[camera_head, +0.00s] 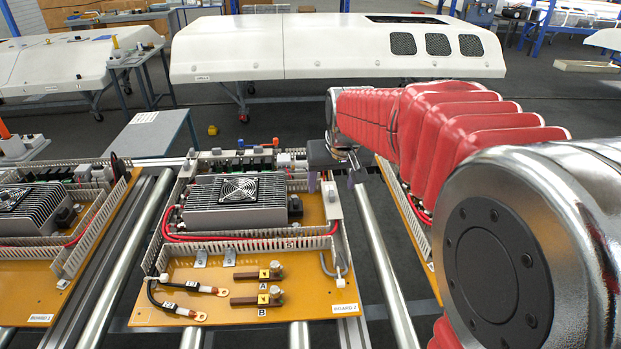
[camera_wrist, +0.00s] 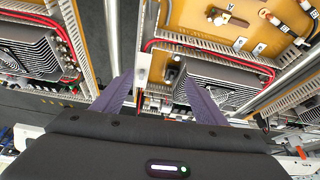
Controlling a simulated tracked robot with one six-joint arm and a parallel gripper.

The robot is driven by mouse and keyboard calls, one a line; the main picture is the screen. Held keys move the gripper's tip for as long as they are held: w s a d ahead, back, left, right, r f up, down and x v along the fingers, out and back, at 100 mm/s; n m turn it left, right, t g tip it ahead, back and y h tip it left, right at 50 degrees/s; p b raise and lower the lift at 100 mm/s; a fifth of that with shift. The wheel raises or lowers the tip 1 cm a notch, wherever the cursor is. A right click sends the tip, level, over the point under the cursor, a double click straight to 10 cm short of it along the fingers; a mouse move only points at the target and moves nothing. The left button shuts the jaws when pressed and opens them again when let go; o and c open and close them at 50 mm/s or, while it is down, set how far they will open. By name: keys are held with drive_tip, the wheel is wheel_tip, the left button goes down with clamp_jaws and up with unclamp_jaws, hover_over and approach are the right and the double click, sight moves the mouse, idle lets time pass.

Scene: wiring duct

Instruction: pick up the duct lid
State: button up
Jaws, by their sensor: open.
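The board marked BOARD 2 (camera_head: 180,290) carries slotted white wiring ducts. A smooth white piece on its right-hand duct (camera_head: 332,207), just below my gripper, looks like the duct lid; I cannot tell its full length. My gripper (camera_head: 332,184) is above the right edge of this board, with its purple fingers apart and pointing down. In the wrist view my gripper (camera_wrist: 157,90) shows two spread fingers with nothing held between them. A narrow white duct strip (camera_wrist: 147,40) runs along the board's edge beyond the fingers.
A finned heat sink with a fan (camera_head: 238,200) stands on the board beside red cables (camera_head: 240,238). Terminal blocks A and B (camera_head: 262,272) are at the front. Metal rails (camera_head: 378,255) flank the board. Neighbouring boards (camera_head: 60,250) lie on both sides.

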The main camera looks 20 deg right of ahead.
drive_tip(key=w+d+f, duration=0.3)
drive_tip(key=w+f, duration=0.2)
drive_tip(key=w, duration=0.2)
drive_tip(key=w+d+f+m, duration=0.1)
drive_tip(key=w+d+f, duration=0.3)
drive_tip(key=w+f, duration=0.2)
drive_tip(key=shift+w+d+g, duration=0.15)
drive_tip(key=shift+w+g, duration=0.15)
drive_tip(key=shift+w, duration=0.25)
drive_tip(key=shift+f, duration=0.1)
approach(332, 205)
drive_tip(key=shift+w+d+f, duration=0.15)
drive_tip(key=shift+w+f, duration=0.2)
drive_tip(key=shift+f, duration=0.2)
drive_tip(key=shift+w+d+f, duration=0.1)
drive_tip(key=shift+w+f, duration=0.25)
drive_tip(key=shift+f, duration=0.2)
drive_tip(key=shift+x, duration=2.6)
drive_tip(key=shift+s+a, duration=0.1)
drive_tip(key=shift+s, duration=0.1)
drive_tip(key=shift+c, duration=0.6)
drive_tip(key=c, duration=0.9)
